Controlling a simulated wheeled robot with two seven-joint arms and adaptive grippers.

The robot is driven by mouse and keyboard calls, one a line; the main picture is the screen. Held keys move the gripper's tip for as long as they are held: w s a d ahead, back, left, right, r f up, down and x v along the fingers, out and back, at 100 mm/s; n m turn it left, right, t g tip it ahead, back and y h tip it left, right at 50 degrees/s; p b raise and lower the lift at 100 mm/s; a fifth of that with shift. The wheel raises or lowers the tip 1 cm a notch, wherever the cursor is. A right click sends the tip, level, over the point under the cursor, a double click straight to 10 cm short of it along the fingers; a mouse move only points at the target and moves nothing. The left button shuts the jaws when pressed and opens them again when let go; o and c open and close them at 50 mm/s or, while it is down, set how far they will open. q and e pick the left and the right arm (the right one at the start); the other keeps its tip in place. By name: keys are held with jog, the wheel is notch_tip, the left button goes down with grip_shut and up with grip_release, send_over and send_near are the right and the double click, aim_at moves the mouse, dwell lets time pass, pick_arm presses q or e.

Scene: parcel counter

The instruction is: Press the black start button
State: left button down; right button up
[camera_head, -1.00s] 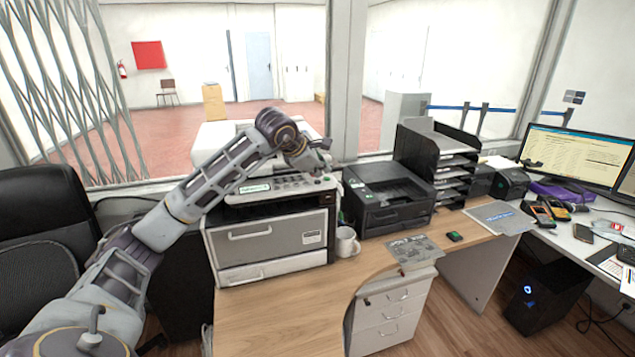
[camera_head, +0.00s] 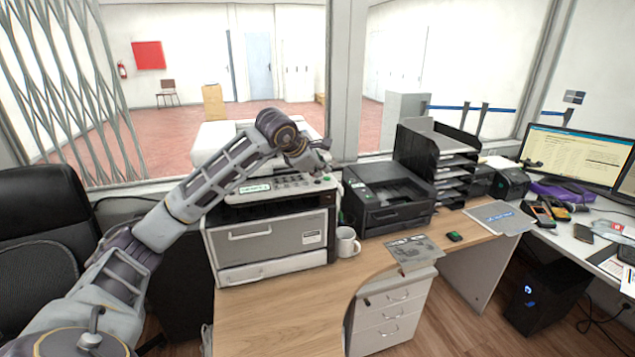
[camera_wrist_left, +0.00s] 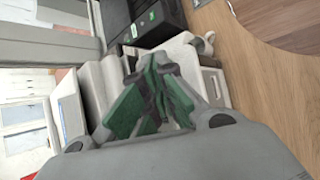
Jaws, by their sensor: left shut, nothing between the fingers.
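The white and grey multifunction printer (camera_head: 268,243) stands on the wooden counter. Its control panel (camera_head: 290,182) faces up at the front, with a small green screen (camera_head: 254,188) and several buttons. I cannot pick out the black start button for certain; it is too small or hidden. My left arm reaches across the printer from the left. My left gripper (camera_head: 318,166) is shut and empty, just above the right part of the panel. In the left wrist view its green-padded fingers (camera_wrist_left: 152,100) cover part of the printer. My right gripper is not in view.
A white mug (camera_head: 346,242) stands close to the printer's right side. A black printer (camera_head: 388,200) and a black tray rack (camera_head: 437,150) stand further right. A grey printed sheet (camera_head: 414,252) lies at the counter's edge. The wood in front of the printer is clear.

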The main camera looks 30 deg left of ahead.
pick_arm(q)
jog(key=shift+f+b, duration=0.45)
jog(key=shift+f, duration=0.15)
dwell(0.7)
jog(key=shift+r, duration=0.15)
jog(key=shift+r+p, duration=0.45)
jog(key=shift+r, duration=0.05)
dwell(0.4)
notch_tip(320, 180, up, 6)
jog(key=p, duration=0.4)
dwell(0.5)
dwell(0.9)
